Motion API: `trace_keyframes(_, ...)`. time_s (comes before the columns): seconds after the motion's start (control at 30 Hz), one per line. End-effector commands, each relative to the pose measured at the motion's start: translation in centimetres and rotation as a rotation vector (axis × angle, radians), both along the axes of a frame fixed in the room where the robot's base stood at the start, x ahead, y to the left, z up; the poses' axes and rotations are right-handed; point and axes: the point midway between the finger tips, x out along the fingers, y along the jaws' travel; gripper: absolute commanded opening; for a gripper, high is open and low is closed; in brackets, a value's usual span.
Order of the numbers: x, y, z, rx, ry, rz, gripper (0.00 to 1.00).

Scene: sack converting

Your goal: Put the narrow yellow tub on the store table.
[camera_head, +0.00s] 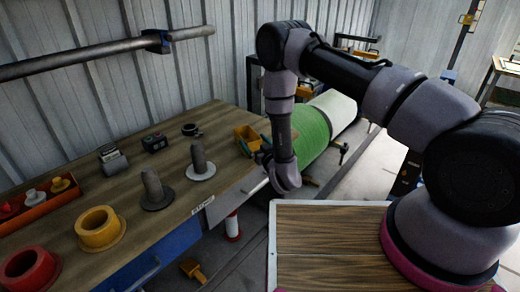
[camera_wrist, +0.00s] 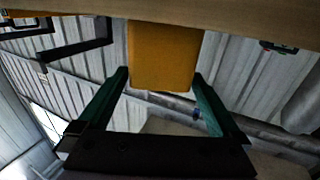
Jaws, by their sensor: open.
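A narrow yellow tub (camera_head: 247,137) stands at the far right end of the wooden bench (camera_head: 178,158). In the wrist view the tub (camera_wrist: 165,58) is large, between the two green fingers of my gripper (camera_wrist: 162,77). In the head view my gripper (camera_head: 264,152) is beside the tub, partly hidden by my wrist. I cannot tell which surface is the store table; a table (camera_head: 507,66) shows at the far right edge.
The bench also holds a yellow flanged ring (camera_head: 98,230), a red ring (camera_head: 30,269), grey posts on discs (camera_head: 200,164) and an orange tray (camera_head: 40,206) of small parts. A green and white roll (camera_head: 312,130) lies behind my wrist. A yellow item (camera_head: 193,269) is on the floor.

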Motion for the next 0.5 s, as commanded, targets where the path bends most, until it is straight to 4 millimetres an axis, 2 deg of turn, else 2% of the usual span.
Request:
trace_keyframes(0.03,-1.0,-0.8,-0.2,-0.001,0.006,-0.005,1.00)
trace_keyframes(0.2,-3.7,-2.3,-0.1,0.000,0.004,-0.004,1.00)
trace_keyframes(0.5,-5.5,-3.2,0.0,0.001,0.000,0.000,1.00)
